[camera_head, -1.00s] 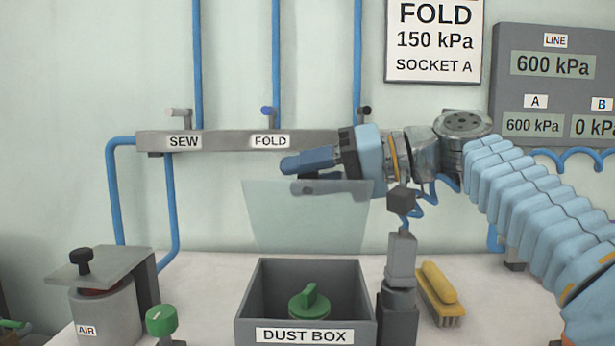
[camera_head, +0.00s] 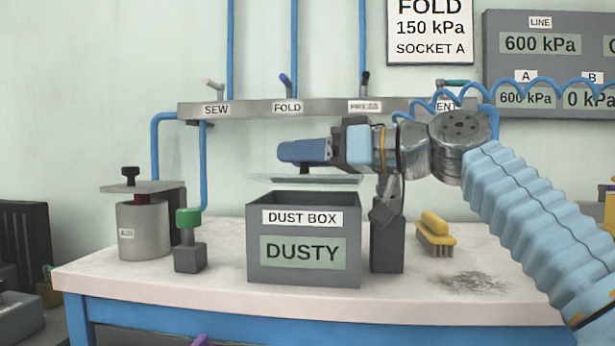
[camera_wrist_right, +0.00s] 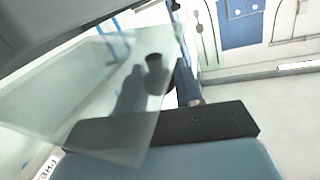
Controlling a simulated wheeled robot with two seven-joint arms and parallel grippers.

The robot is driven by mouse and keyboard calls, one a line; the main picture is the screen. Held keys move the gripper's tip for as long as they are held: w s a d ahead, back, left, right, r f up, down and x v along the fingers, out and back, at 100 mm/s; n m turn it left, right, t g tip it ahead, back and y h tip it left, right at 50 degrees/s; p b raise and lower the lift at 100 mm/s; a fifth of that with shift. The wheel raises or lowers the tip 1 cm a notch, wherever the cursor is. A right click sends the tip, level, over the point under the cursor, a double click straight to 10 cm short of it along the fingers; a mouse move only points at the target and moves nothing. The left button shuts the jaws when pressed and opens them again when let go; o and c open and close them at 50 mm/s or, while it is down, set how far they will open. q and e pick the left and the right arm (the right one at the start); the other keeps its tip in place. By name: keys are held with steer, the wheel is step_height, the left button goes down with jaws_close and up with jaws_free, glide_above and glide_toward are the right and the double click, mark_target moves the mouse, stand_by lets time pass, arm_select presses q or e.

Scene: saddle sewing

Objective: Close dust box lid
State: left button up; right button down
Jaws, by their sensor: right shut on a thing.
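The dust box (camera_head: 259,246) is a grey open-topped box on the table, with a DUST BOX label and a DUSTY display on its front. Its lid (camera_head: 335,180) is a clear, thin plate lying nearly flat just above the box's rim, with a narrow gap showing. My right gripper (camera_head: 290,155) is over the lid, shut on the lid's small dark knob (camera_head: 304,170). The lid (camera_wrist_right: 95,112) also shows in the right wrist view as a translucent sheet by the dark finger. The box's inside is hidden. My left gripper is not in view.
A dark post (camera_head: 387,240) stands close to the box's right side. A yellow brush (camera_head: 435,230) and dark fibres (camera_head: 472,283) lie farther right. A green-topped knob (camera_head: 188,222) and a metal canister (camera_head: 142,230) stand left. The table's front strip is clear.

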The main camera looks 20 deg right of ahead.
mark_target(304, 176)
steer(key=shift+s+a+f+n+t+b, duration=0.15)
steer(key=shift+f+n+b, duration=0.2)
steer(key=shift+f+b, duration=0.25)
steer(key=shift+s+a+f+n+t+b, duration=0.15)
steer(key=shift+f+n+b, duration=0.25)
steer(key=shift+b, duration=0.35)
steer(key=shift+s+f+n+b, duration=0.15)
steer(key=shift+f+n+b, duration=0.25)
steer(key=shift+b, duration=0.25)
steer(key=shift+f+y, duration=0.1)
steer(key=shift+y, duration=0.2)
steer(key=c, duration=0.8)
jaws_free()
steer(key=shift+d, duration=0.1)
steer(key=v, duration=1.3)
steer(key=shift+s+d, duration=0.2)
steer(key=shift+s, duration=0.15)
